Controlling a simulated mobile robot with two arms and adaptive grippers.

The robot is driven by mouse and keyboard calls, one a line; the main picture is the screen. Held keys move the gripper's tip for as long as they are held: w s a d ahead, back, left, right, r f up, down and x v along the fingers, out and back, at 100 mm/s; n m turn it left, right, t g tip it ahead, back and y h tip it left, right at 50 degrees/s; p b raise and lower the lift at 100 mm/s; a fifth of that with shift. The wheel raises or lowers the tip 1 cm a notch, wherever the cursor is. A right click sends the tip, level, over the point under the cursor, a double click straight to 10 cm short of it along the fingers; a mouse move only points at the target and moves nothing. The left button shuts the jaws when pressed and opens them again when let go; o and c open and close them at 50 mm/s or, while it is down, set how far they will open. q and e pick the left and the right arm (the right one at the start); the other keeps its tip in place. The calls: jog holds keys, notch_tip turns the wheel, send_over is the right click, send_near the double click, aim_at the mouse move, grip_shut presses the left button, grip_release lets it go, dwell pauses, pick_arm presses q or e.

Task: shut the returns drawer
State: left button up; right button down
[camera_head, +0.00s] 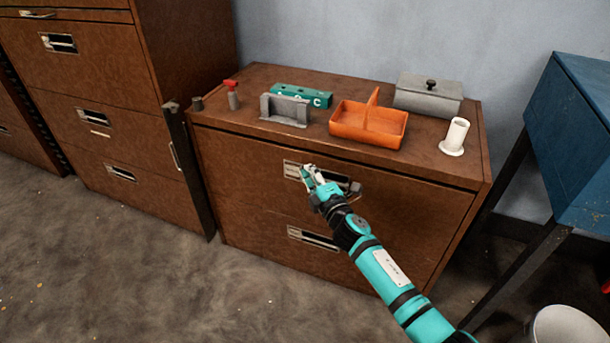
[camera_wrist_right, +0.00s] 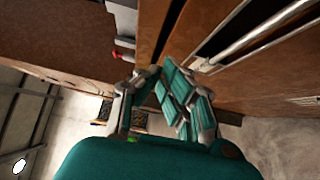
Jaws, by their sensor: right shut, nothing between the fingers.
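A low brown wooden cabinet (camera_head: 215,170) has an upper drawer (camera_head: 420,205) and a lower drawer (camera_head: 260,225). The upper drawer's front has a metal handle and label holder; no label is readable, so I cannot tell which is the returns drawer. A dark gap runs between the cabinet top and the upper drawer's front, and it also shows in the right wrist view. My right gripper (camera_head: 308,172) is shut and empty in front of the upper drawer's handle, partly covering it; I cannot tell whether it touches. My left gripper is out of view.
On the cabinet top stand an orange divided caddy (camera_head: 368,125), a grey lidded box (camera_head: 428,97), a white cylinder (camera_head: 455,137), a grey holder (camera_head: 285,110) and a teal block (camera_head: 300,93). A taller cabinet (camera_head: 110,70) stands left, a blue unit (camera_head: 575,140) right.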

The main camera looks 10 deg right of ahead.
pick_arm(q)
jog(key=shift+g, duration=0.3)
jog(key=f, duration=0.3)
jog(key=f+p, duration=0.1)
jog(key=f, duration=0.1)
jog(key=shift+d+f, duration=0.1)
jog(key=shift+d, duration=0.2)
pick_arm(e)
jog(key=s+d, duration=0.2)
jog(key=s, duration=0.7)
jog(key=shift+f, duration=0.25)
